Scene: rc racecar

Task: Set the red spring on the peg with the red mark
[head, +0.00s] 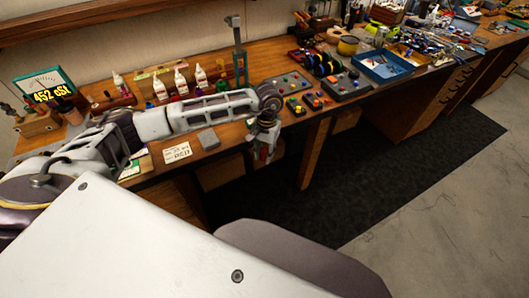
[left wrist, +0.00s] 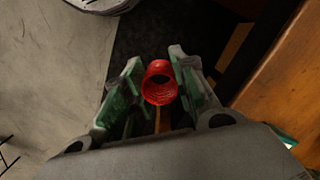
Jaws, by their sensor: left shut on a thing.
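The red spring (left wrist: 159,84) shows in the left wrist view as a red coil between the two fingers of my left gripper (left wrist: 156,64), which is shut on it. In the head view my left gripper (head: 262,155) points down just past the front edge of the workbench, above the dark floor mat. A small red patch shows between its fingers there. Dark boards with small coloured parts, one (head: 349,85) right of the gripper and one (head: 289,84) behind it, stand on the bench. I cannot make out which peg bears the red mark. My right gripper is not in view.
The wooden workbench (head: 225,137) runs from left to far right. A grey block (head: 208,139) and a white card (head: 177,153) lie near its front edge. White bottles (head: 181,82) stand at the back. A blue tray (head: 383,66) is farther right. The mat (head: 400,150) is clear.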

